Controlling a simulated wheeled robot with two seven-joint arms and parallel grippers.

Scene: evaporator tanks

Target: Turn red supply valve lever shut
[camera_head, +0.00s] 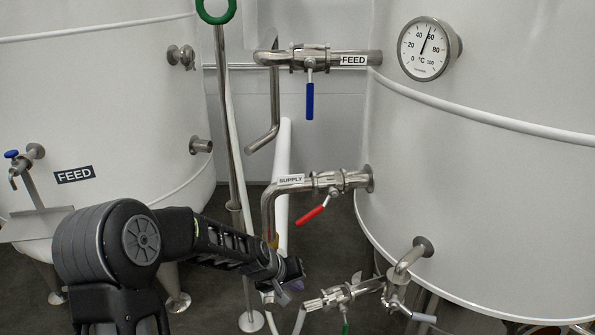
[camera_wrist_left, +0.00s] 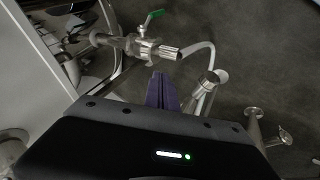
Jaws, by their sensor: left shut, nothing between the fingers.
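The red supply valve lever (camera_head: 311,215) hangs from the supply valve (camera_head: 331,182) and slants down to the left, away from the pipe line. The red lever does not show in the left wrist view. My right gripper is out of view.
A green-handled valve (camera_wrist_left: 146,44) lies ahead in the left wrist view. A lower valve (camera_head: 337,294) is close to the right of my left gripper. A blue lever (camera_head: 310,101) hangs above. The large tank (camera_head: 480,190) stands right; a vertical pole (camera_head: 229,150) stands left.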

